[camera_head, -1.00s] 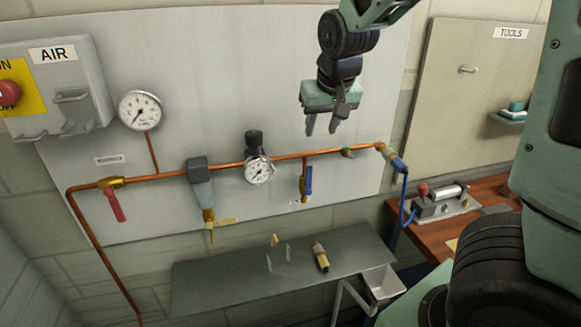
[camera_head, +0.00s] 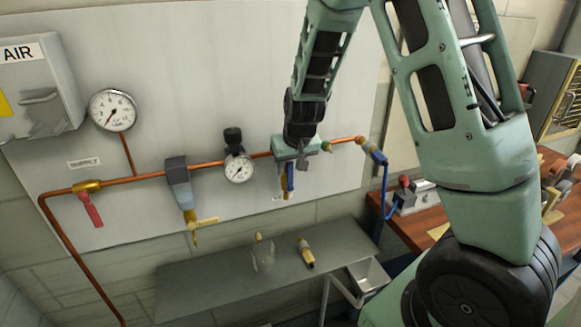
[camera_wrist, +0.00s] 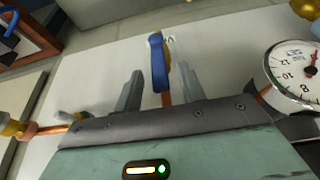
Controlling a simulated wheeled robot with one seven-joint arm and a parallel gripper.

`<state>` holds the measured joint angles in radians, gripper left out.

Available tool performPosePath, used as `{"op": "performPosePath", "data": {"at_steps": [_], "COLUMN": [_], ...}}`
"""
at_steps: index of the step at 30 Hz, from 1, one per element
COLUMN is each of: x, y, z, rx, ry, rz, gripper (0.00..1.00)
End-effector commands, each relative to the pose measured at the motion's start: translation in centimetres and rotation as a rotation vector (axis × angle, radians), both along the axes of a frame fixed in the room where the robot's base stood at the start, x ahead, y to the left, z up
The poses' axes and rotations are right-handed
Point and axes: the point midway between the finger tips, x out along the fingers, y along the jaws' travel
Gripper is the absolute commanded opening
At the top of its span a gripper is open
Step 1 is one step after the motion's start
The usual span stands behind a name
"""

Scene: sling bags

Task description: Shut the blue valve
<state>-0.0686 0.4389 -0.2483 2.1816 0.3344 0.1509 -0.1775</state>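The blue valve's lever (camera_head: 290,177) hangs down along a short copper branch below the main pipe. It also shows in the wrist view (camera_wrist: 158,62), with its copper stem below it in the picture. My gripper (camera_head: 288,168) is at this valve, its body covering part of the main pipe. In the wrist view my gripper (camera_wrist: 160,78) is open, with one grey finger on each side of the lever and stem. Gaps show between the fingers and the lever, so they look apart from it. The valve's body is hidden behind my gripper.
A dial gauge (camera_head: 239,167) with a black regulator is left of the valve. A red-handled valve (camera_head: 90,209) is further left. A blue hose (camera_head: 385,190) hangs at the right. A grey shelf (camera_head: 215,285) with small brass fittings is below.

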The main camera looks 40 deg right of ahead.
Motion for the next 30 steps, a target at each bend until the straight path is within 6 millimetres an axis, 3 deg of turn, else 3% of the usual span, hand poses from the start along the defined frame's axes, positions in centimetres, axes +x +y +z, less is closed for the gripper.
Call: {"op": "performPosePath", "data": {"at_steps": [11, 12, 16, 30], "x": [0.3, 0.3, 0.3, 0.3], "y": [-0.1, -0.1, -0.1, -0.4], "z": [-0.7, -0.7, -0.7, -1.6], "rx": [0.001, 0.001, 0.001, 0.071], "ry": [0.000, 0.000, 0.000, -0.019], "rz": [0.000, 0.000, 0.000, -0.011], "gripper": [0.40, 0.37, 0.01, 0.00]}}
